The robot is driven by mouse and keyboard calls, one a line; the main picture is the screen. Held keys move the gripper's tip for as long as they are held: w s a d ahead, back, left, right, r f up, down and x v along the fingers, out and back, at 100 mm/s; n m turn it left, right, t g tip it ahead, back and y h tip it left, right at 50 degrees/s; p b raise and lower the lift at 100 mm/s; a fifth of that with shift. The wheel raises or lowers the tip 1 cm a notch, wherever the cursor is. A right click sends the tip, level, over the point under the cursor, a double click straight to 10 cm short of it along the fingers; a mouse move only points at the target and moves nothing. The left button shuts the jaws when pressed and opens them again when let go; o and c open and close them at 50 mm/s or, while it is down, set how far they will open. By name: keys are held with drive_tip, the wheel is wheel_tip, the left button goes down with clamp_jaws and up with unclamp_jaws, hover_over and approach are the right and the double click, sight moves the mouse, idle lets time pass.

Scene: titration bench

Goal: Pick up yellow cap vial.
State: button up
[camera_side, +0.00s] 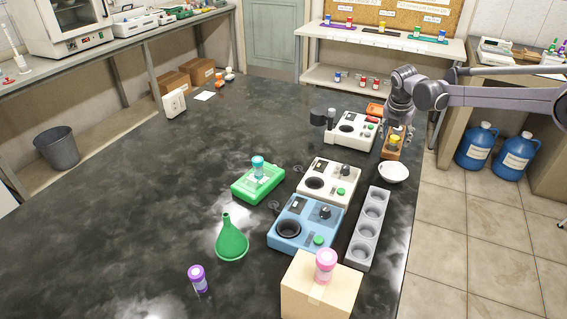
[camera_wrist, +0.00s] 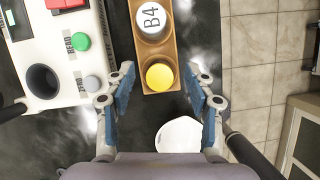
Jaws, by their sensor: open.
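The yellow cap vial (camera_wrist: 159,76) stands in the near slot of a narrow wooden rack, seen from above in the wrist view. In the side view its yellow cap (camera_side: 394,139) shows just below my gripper. The wooden rack (camera_wrist: 176,50) also holds a white-capped vial marked B4 (camera_wrist: 151,20) in the slot beyond it. My gripper (camera_wrist: 160,82) is open, with blue-padded fingers on either side of the rack's near end in the picture. No finger is seen touching the vial. The vial's body is mostly hidden from above.
A white bowl (camera_wrist: 180,135) sits close to the rack's near end. A white instrument with buttons (camera_wrist: 60,60) stands left of the rack. The table edge and tiled floor (camera_wrist: 262,60) lie to the right. A grey holder (camera_side: 368,228) is nearer the side camera.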

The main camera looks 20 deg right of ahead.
drive_tip(key=shift+w+d+f, duration=0.15)
drive_tip(key=shift+d+f, duration=0.05)
drive_tip(key=shift+f, duration=0.45)
clamp_jaws()
